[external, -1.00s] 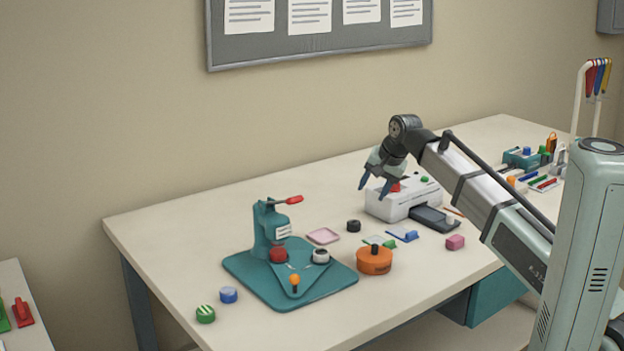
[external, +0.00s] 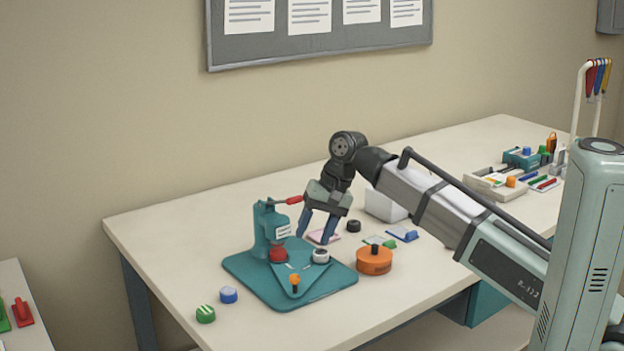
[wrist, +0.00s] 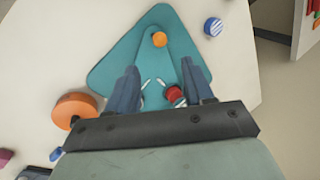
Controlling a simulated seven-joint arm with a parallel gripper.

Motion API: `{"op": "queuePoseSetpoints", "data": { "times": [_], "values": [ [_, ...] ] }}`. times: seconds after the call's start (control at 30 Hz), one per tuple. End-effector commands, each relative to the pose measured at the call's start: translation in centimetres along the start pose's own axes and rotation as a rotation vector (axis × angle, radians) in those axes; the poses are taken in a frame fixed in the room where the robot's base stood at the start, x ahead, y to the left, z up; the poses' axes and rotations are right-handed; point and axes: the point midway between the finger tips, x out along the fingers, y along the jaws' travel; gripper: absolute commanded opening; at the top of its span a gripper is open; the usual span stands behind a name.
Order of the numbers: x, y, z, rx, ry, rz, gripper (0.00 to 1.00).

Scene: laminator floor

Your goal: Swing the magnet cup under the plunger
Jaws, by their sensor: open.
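The teal badge press stands on its base plate (external: 335,285), with a column (external: 268,228) and a red lever grip (external: 294,200). A red cup (external: 278,254) sits below the press head, and a white cup with a dark centre (external: 321,256) sits to its right. Both are on a teal swing plate (external: 296,270) with an orange knob (external: 294,281) at its front. Which is the magnet cup I cannot tell. My gripper (external: 314,238) is open and empty above the cups. In the wrist view the knob (wrist: 160,40) lies beyond my fingertips; the cups are partly hidden.
An orange round tin (external: 374,262) is close to the plate's right side. Blue (external: 228,295) and green (external: 205,314) buttons lie at the front left. A white machine (external: 384,206) is partly behind my arm.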

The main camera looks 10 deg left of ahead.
Motion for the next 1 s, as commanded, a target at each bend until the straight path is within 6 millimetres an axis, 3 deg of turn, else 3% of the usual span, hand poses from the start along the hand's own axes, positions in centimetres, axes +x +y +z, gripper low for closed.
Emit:
{"op": "queuePoseSetpoints", "data": {
  "times": [0.6, 1.0],
  "values": [
    [9.2, 0.0, -0.1, 0.001, 0.0, 0.001, 0.52],
    [11.1, 0.1, -0.1, 0.001, 0.001, 0.0, 0.52]
  ]
}}
